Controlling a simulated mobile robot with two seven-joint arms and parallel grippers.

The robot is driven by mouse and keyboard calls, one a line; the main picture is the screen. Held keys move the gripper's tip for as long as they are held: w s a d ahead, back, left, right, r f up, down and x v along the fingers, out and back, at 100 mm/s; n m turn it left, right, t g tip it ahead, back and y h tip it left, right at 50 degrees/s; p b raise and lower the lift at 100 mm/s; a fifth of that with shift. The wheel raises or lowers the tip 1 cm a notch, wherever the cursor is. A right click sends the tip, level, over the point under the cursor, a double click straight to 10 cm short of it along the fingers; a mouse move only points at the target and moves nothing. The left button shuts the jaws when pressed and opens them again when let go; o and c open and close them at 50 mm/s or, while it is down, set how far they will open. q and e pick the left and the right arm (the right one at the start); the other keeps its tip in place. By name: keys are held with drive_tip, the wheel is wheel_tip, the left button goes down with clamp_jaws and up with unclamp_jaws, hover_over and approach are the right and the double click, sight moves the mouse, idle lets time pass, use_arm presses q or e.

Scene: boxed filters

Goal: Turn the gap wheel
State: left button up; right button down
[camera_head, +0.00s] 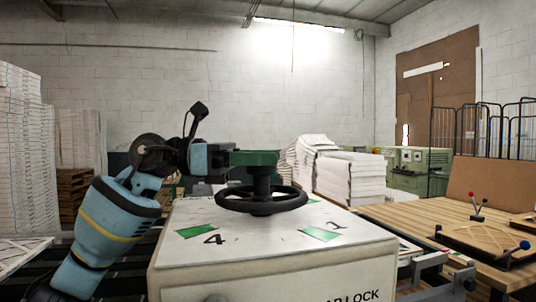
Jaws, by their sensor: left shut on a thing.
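The gap wheel (290,203) is a black handwheel lying flat above the top of a white box-shaped housing (265,262). The housing top has green patches (196,231) with printed numbers, one a 4. Partial lettering on its front ends in "LOCK". My right gripper is out of view.
A wooden bench (400,212) on the right carries a jig with red and blue knobs (483,240). White stacks (350,178) and a green machine (415,170) stand behind. Tall white stacks (25,150) are at left.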

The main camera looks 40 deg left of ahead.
use_arm(q)
drive_tip(key=shift+r+m+g+h, duration=0.15)
drive_tip(key=shift+m+g+h, duration=0.25)
drive_tip(key=shift+g, duration=0.4)
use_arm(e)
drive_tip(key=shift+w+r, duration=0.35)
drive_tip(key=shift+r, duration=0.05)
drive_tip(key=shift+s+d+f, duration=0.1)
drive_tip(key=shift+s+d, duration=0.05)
use_arm(q)
drive_tip(key=o, duration=1.4)
drive_tip(key=shift+c, duration=0.2)
